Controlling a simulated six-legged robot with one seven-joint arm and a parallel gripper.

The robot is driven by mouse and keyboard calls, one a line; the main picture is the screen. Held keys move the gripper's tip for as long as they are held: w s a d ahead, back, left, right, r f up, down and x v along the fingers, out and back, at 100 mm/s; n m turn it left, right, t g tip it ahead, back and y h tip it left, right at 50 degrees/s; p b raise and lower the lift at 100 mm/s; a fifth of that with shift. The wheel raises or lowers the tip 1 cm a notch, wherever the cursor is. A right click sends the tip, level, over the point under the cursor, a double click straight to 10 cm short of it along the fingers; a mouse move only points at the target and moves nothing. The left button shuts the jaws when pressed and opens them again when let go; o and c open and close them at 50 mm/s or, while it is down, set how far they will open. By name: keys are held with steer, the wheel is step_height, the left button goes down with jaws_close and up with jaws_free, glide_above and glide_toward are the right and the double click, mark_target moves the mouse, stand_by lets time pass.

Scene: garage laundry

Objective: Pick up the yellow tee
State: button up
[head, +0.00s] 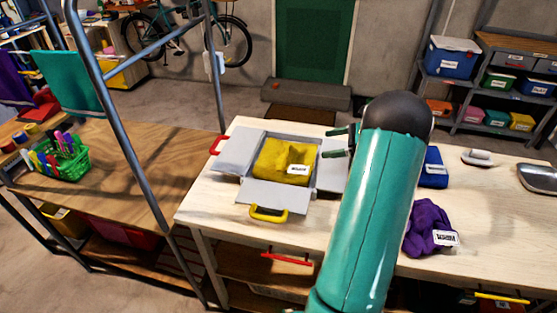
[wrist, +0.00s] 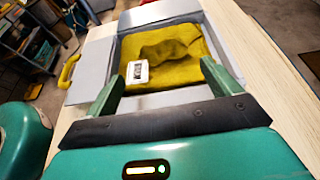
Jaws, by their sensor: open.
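The yellow tee (head: 284,160) lies in the middle of a grey folding board (head: 240,152) on the light wooden table. It carries a white label and has a raised, rumpled ridge, which shows clearly in the wrist view (wrist: 172,55). My gripper (head: 338,142) is at the right side of the board, above it. In the wrist view my gripper (wrist: 160,85) has its two green fingers wide apart, with nothing between them, at the near edge of the tee. My teal arm hides the right part of the board in the head view.
A purple cloth (head: 429,228) lies right of my arm, with a blue item (head: 434,168) behind it. The board has a yellow handle (head: 268,213) and a red handle (head: 218,145). A grey metal post (head: 120,130) stands left of the table.

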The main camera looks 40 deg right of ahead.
steer(key=shift+w+a, duration=0.2)
steer(key=shift+a, duration=0.1)
glide_toward(290, 150)
steer(key=x, duration=0.3)
steer(key=shift+f, duration=0.15)
steer(key=x, duration=0.5)
steer(key=shift+w+a+f, duration=0.15)
steer(key=shift+w+a, duration=0.05)
steer(key=shift+a, duration=0.05)
steer(key=shift+c, duration=0.4)
steer(key=c, duration=1.1)
steer(key=shift+c, duration=0.3)
